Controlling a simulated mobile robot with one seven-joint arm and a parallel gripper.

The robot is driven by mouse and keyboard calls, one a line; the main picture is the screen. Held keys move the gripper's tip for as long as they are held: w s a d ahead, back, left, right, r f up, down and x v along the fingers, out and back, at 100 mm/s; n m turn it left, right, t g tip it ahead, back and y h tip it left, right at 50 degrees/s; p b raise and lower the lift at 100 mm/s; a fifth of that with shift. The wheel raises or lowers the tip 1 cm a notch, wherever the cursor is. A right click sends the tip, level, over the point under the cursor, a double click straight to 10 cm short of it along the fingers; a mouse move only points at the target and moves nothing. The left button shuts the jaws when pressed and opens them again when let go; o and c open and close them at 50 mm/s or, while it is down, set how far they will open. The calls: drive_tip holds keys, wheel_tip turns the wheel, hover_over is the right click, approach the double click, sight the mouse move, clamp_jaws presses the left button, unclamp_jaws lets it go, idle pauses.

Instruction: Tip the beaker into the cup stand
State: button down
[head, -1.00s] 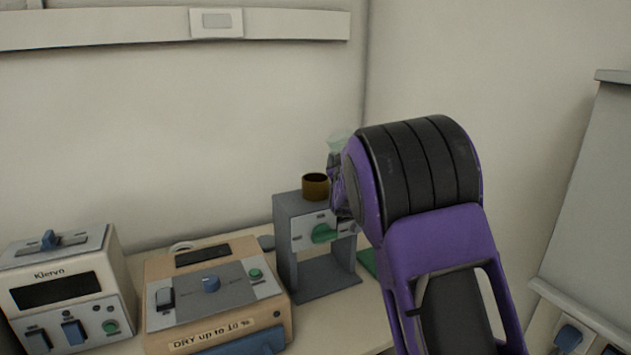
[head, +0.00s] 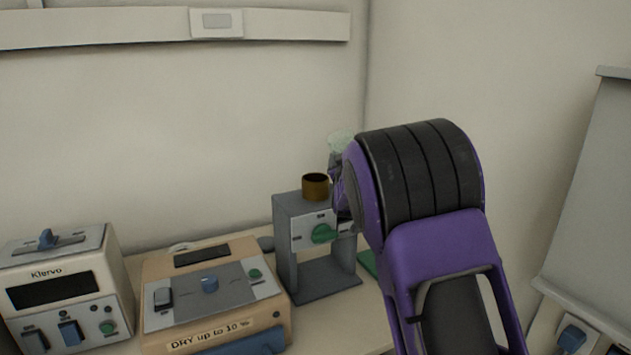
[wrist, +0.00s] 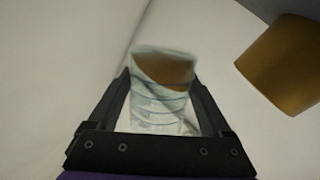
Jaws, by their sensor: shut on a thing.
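My gripper (wrist: 160,105) is shut on the clear glass beaker (wrist: 158,112), which stands between its two fingers in the wrist view. Some brown shows through the upper part of the glass; I cannot tell whether it is contents or something behind. In the head view the beaker (head: 342,141) shows pale green above my wrist, and my arm hides most of the gripper. The cup stand (head: 285,235) is a grey frame with a green knob. A brown cup (head: 315,188) sits on its top, just left of my gripper; the cup (wrist: 287,65) also shows at the upper right of the wrist view, apart from the beaker.
A beige box labelled DRY (head: 215,290) stands left of the stand, and a white Klervo unit (head: 65,285) is at far left. A green flat thing (head: 367,262) lies right of the stand. The wall is close behind.

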drive_tip(key=shift+w+d+r+n+t+y+b, duration=0.15)
drive_tip(key=shift+n+t+y+b, duration=0.15)
drive_tip(key=shift+n+b, duration=0.85)
drive_tip(key=shift+s+d+f+n+t+y+b, duration=0.15)
drive_tip(key=shift+n+t+b, duration=0.35)
drive_tip(key=shift+b, duration=1.2)
idle(1.4)
drive_tip(key=shift+w+r, duration=0.1)
drive_tip(key=shift+w, duration=0.05)
drive_tip(key=shift+n+y, duration=0.25)
drive_tip(key=shift+n, duration=0.3)
drive_tip(key=shift+n, duration=0.4)
drive_tip(key=shift+n+t, duration=0.3)
drive_tip(key=shift+n, duration=0.3)
drive_tip(key=shift+y, duration=0.4)
drive_tip(key=shift+n, duration=0.5)
